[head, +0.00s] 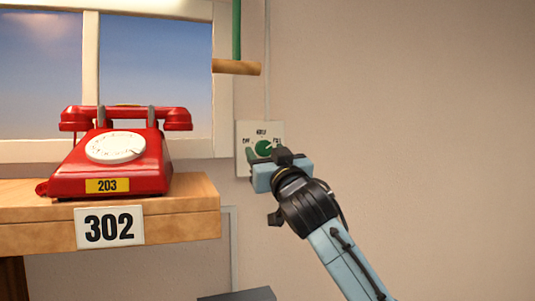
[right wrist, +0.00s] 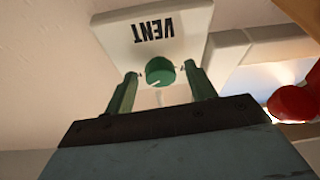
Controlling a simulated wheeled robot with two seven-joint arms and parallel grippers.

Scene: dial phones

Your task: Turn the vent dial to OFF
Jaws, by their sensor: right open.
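The vent dial (head: 264,148) is a round green knob on a pale wall plate (head: 243,165), right of the window. Its white mark points right and slightly up, towards the right-hand label; OFF is printed on the left. My right gripper (head: 264,158) is in front of the plate and hides its lower right part. In the right wrist view the dial (right wrist: 160,71) shows between the tips of the two green fingers of my open right gripper (right wrist: 160,78), with a gap on each side. The plate there reads VENT (right wrist: 154,30). My left gripper is not in view.
A red dial phone (head: 110,180) tagged 203 stands on a wooden shelf (head: 190,205) with a 302 sign (head: 109,227), left of the plate. A wooden handle (head: 236,67) on a green bar hangs above the plate. The wall to the right is bare.

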